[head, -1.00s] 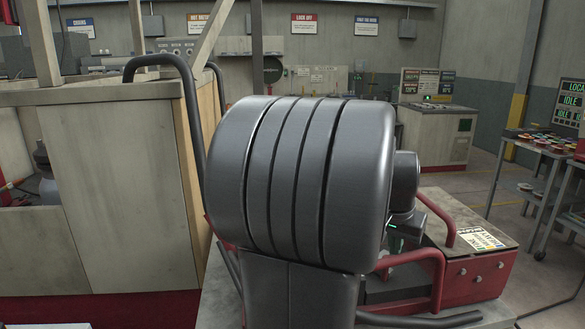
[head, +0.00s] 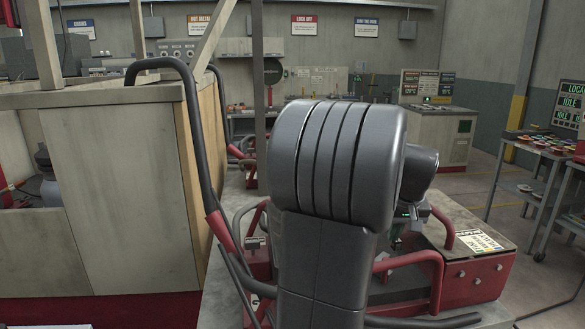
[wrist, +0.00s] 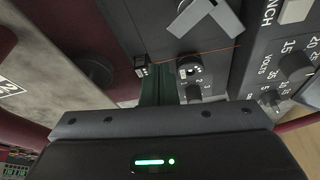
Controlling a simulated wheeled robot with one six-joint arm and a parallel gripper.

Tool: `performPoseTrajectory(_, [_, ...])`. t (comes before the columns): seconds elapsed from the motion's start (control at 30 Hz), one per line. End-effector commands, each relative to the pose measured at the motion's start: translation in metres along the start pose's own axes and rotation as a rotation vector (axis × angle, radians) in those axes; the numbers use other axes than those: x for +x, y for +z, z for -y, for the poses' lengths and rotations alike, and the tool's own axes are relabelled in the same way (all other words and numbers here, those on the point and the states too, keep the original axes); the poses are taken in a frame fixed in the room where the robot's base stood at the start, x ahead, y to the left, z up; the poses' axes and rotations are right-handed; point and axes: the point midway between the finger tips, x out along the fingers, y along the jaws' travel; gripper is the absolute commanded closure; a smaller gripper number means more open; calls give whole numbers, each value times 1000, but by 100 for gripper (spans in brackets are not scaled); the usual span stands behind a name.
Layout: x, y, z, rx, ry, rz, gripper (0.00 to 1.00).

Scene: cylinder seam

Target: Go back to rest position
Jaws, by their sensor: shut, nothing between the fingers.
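My gripper (wrist: 160,88) shows in the wrist view as a dark housing with a green light along the bottom and narrow dark green fingers above it. The fingers are together with nothing held. They are over or near a dark panel (wrist: 208,95) with knobs; I cannot tell if they touch it. In the head view my gripper (head: 397,238) is small and partly hidden behind my large grey arm link, low over the red-framed machine.
Red rails (head: 420,258) and a red box (head: 475,275) surround the gripper. A tall beige cabinet (head: 115,185) with a black handrail stands left. A cart (head: 545,150) with a screen stands right. In the wrist view, a volts dial (wrist: 297,68) is on the right.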

Motion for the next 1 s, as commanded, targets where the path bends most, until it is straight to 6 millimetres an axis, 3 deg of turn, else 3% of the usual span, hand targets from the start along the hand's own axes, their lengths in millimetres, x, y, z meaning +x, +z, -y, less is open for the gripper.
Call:
performPoseTrajectory(0.13, [13, -28, 0, -1, 1, 1, 100])
performPoseTrajectory(0.3, [-24, -28, 0, 2, 3, -2, 100])
performPoseTrajectory(0.5, [-44, -28, 0, 3, 2, 1, 100])
performPoseTrajectory(1.0, [-49, -27, 1, 3, 2, 1, 100])
